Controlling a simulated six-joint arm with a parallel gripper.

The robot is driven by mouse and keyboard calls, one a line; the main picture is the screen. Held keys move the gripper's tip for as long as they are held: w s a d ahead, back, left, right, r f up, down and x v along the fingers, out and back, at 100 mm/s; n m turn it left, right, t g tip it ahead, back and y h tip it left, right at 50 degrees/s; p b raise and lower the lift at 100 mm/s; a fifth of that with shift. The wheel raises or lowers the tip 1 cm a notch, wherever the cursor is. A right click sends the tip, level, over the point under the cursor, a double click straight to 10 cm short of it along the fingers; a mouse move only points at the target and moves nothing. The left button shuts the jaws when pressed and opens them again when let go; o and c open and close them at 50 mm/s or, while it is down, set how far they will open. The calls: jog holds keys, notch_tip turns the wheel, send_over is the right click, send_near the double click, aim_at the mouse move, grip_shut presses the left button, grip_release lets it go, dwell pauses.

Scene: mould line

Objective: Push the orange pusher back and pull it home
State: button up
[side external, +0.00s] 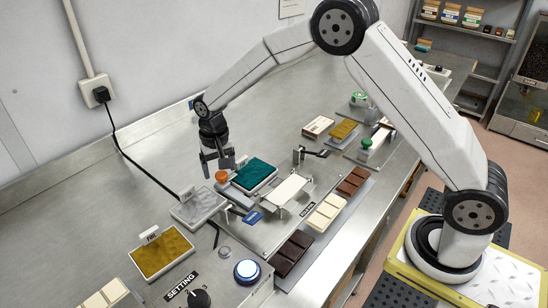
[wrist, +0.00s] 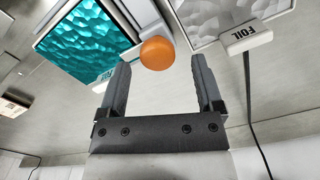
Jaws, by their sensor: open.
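The orange pusher knob (side external: 222,176) sits at the left end of the unit that carries a teal textured plate (side external: 257,173). In the wrist view the round orange knob (wrist: 157,53) shows just beyond my fingertips, roughly centred between them, on a pale bar beside the teal plate (wrist: 85,42). My gripper (side external: 216,168) points down at the knob's far side in the side view. In the wrist view my gripper (wrist: 160,66) is open with nothing between its fingers. Whether a finger touches the knob, I cannot tell.
A grey textured pad labelled FOIL (wrist: 210,18) lies close beside the knob. A black cable (side external: 130,153) runs along the wall side.

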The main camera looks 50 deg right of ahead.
jog(key=shift+r, duration=3.3)
jog(key=shift+s+d, duration=0.1)
jog(key=shift+s, duration=0.05)
jog(key=s+d+f+n+t, duration=0.1)
jog(key=s+d+n, duration=0.15)
jog(key=s, duration=0.95)
jog(key=s+d+f+n+t, duration=0.15)
jog(key=s+d, duration=0.25)
jog(key=s, duration=0.7)
notch_tip(320, 180, up, 2)
jog(key=m+g, duration=0.2)
jog(key=m, duration=0.6)
send_over(221, 174)
jog(key=s, duration=0.1)
jog(key=shift+d+r, duration=0.2)
jog(key=shift+d, duration=0.15)
jog(key=shift+w+a+g, duration=0.25)
jog(key=shift+w+a, duration=0.1)
jog(key=shift+w, duration=0.2)
jog(key=shift+f, duration=0.15)
jog(key=shift+f, duration=3.8)
